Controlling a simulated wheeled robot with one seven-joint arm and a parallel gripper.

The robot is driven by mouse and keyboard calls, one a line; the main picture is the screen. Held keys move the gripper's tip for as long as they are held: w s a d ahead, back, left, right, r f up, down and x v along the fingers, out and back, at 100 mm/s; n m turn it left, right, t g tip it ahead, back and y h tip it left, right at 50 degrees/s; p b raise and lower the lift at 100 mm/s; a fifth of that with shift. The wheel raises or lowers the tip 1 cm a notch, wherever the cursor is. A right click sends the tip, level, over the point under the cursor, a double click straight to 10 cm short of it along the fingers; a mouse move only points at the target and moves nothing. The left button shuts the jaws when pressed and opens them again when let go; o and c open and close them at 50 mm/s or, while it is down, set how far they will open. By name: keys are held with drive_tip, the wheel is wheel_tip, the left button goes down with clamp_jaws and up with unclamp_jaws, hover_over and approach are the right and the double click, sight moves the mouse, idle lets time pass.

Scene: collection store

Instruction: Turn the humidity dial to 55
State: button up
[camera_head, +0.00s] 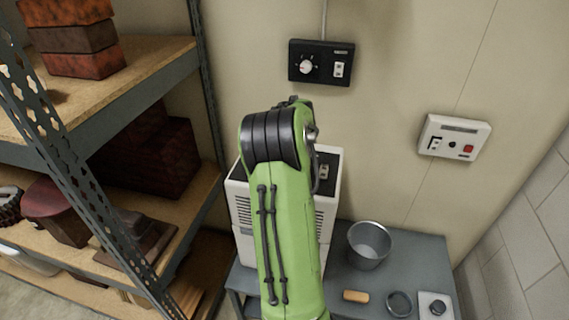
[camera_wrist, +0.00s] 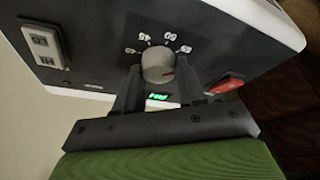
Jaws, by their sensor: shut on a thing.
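The humidity dial (camera_wrist: 158,66) is a round grey knob on the dark top panel (camera_wrist: 225,45) of the white machine (camera_head: 242,215). In the wrist view small white numbers arc beyond the knob, and a short red mark shows on its right side. A small lit green display (camera_wrist: 159,97) shows between the fingers. In the head view my green arm hides the dial and gripper.
A red switch (camera_wrist: 226,84) and a white switch plate (camera_wrist: 44,42) flank the dial. A black wall box with a knob (camera_head: 321,62) and a white wall box (camera_head: 453,137) hang behind. A metal bucket (camera_head: 369,245) stands on the grey table (camera_head: 425,258). Shelving (camera_head: 160,60) stands left.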

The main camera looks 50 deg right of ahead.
drive_tip(key=shift+n, duration=0.3)
drive_tip(key=o, duration=1)
drive_tip(key=shift+o, duration=0.2)
drive_tip(key=p+v, duration=0.2)
drive_tip(key=v, duration=1.3)
drive_tip(key=shift+s+r, duration=0.2)
drive_tip(key=shift+r, duration=0.15)
